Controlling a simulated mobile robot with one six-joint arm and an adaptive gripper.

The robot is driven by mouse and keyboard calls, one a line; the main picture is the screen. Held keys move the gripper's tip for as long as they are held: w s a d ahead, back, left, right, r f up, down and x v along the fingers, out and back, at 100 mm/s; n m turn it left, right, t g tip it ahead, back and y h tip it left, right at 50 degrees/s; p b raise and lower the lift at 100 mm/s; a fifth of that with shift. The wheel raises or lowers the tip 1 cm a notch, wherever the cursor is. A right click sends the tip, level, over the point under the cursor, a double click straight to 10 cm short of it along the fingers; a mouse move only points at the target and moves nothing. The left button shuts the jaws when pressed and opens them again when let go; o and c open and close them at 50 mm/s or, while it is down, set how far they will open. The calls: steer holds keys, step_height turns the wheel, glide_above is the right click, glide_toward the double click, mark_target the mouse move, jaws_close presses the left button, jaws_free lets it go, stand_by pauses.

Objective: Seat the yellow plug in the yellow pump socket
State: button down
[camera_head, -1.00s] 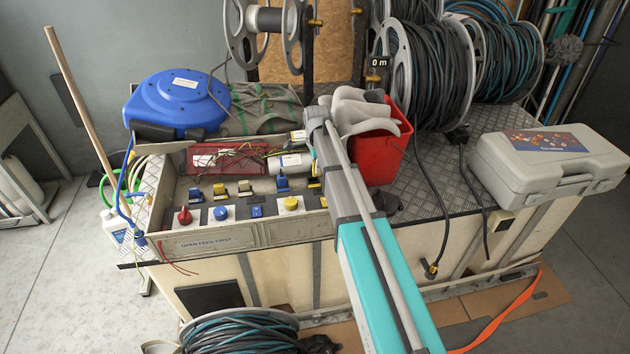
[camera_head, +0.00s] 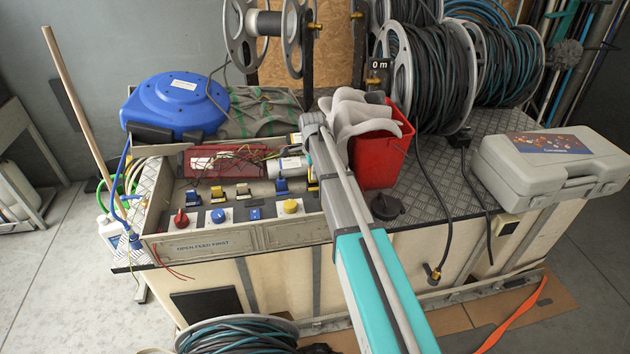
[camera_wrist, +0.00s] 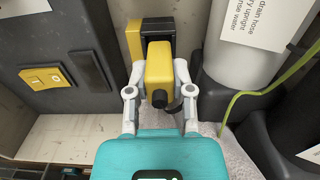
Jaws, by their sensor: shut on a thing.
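In the wrist view my gripper (camera_wrist: 160,74) is shut on the yellow plug (camera_wrist: 159,57), with one pale finger on each side. The plug has a dark round end towards the camera. Just beyond it is a black block (camera_wrist: 158,27) with a yellow plate (camera_wrist: 134,40) beside it, which looks like a yellow socket. The plug overlaps this block in the picture; I cannot tell whether it is inside it or only in front. In the head view my arm hides the gripper and the plug.
A white labelled cylinder (camera_wrist: 243,45) and a green cable (camera_wrist: 262,88) are close on the right. A dark box with a yellow fitting (camera_wrist: 47,77) is on the left. In the head view, a red bucket (camera_head: 377,160) with cloths stands beside my arm.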

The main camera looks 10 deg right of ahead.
steer(key=shift+f+b, duration=0.9)
steer(key=shift+f, duration=0.3)
steer(key=shift+f, duration=0.2)
steer(key=c, duration=0.5)
jaws_free()
steer(key=shift+r, duration=0.1)
steer(key=shift+r, duration=0.2)
step_height(320, 180, up, 12)
steer(key=p, duration=1.2)
steer(key=shift+s+f, duration=0.1)
steer(key=shift+s, duration=0.05)
